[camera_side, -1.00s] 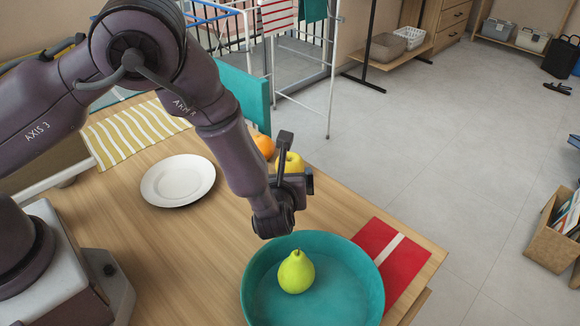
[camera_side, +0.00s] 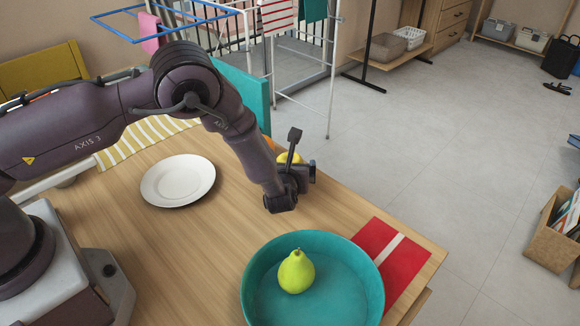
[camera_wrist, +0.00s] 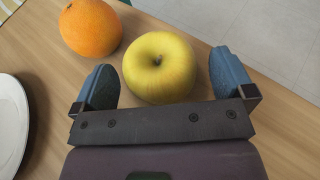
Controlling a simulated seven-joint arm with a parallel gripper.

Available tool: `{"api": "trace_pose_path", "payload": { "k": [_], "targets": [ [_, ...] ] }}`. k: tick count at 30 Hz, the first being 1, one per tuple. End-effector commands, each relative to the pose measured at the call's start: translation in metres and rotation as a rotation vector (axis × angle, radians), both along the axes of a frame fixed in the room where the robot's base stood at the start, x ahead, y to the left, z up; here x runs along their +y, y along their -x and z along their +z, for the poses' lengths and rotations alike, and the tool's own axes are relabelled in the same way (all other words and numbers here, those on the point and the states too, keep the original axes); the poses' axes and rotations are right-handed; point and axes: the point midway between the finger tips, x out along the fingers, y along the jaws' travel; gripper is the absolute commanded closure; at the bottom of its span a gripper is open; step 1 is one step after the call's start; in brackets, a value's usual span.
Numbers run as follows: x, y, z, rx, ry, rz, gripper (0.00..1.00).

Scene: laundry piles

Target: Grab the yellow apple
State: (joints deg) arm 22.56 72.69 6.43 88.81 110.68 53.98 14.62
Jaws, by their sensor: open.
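The yellow apple (camera_wrist: 158,68) sits on the wooden table. In the wrist view it lies between the two open fingers of my gripper (camera_wrist: 165,82), with its stem facing the camera. I cannot tell whether either finger touches it; a gap shows on each side. In the side view the apple (camera_side: 290,157) is mostly hidden behind my gripper (camera_side: 303,172), which is low at the table's far part.
An orange (camera_wrist: 90,28) lies close to the apple on its left in the wrist view. A white plate (camera_side: 178,182) lies to the left. A teal bowl (camera_side: 262,268) holding a green pear (camera_side: 296,272) stands nearer, beside a red cloth (camera_side: 405,262) with a white stripe.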

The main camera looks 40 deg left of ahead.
Motion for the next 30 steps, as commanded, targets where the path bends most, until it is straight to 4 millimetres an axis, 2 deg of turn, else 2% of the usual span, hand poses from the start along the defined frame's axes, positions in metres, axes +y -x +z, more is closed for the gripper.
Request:
{"api": "trace_pose_path", "payload": {
  "k": [4,11,18,26,30],
  "targets": [
    [0.0073,-0.0088,-0.0050,-0.001,0.001,0.000,0.00],
    [0.0076,-0.0095,-0.0050,-0.001,0.001,0.000,0.02],
    [0.0073,-0.0093,-0.0048,-0.001,0.001,0.000,0.55],
    [0.0072,-0.0096,-0.0037,-0.002,0.000,-0.001,0.56],
    [0.0070,-0.0101,0.0032,-0.004,0.000,0.000,0.56]
  ]
}}
